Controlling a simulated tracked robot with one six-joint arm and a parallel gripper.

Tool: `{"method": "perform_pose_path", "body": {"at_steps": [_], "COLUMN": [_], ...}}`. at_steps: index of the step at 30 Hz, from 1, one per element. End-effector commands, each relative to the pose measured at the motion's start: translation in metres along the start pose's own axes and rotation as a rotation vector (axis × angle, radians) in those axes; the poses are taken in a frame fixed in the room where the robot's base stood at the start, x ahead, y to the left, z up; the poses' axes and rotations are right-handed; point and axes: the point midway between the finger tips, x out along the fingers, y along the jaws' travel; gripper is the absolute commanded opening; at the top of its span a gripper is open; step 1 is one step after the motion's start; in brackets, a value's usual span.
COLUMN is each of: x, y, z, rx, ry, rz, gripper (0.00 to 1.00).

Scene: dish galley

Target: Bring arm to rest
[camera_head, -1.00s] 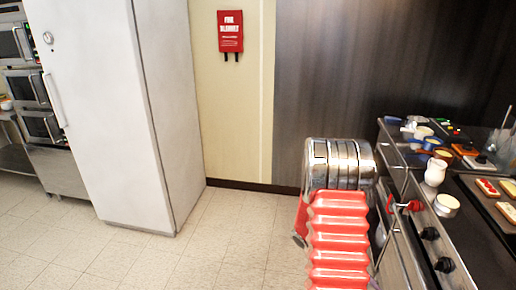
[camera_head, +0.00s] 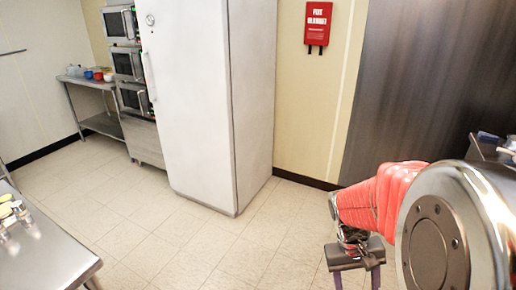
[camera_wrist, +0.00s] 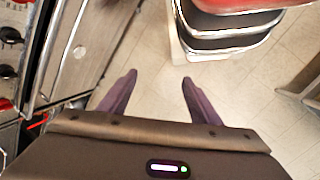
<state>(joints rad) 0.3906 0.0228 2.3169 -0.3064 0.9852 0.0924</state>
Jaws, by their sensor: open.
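My gripper (camera_head: 354,284) shows at the lower right of the head view, below my red-sleeved arm, pointing down with its fingertips cut off by the frame edge. In the wrist view my gripper (camera_wrist: 158,80) has its two dark purple fingers spread wide apart. Nothing is between them but pale floor tiles. The gripper is open and empty, and it touches nothing that I can see.
A tall white fridge (camera_head: 190,100) stands mid-view, with stacked ovens (camera_head: 132,80) and a side table (camera_head: 85,82) beyond. A steel table (camera_head: 50,250) is at lower left. The cooking counter's side (camera_wrist: 85,55) runs close left of my gripper. Tiled floor (camera_head: 150,215) is clear.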

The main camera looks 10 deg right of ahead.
Motion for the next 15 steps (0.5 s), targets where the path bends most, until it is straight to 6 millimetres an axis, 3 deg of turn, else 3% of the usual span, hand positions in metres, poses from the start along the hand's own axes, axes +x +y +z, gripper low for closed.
{"method": "perform_pose_path", "body": {"at_steps": [15], "x": [-0.082], "y": [-0.074], "z": [0.022], "rx": [-0.075], "ry": [0.312], "rz": [-0.153], "gripper": [0.58]}}
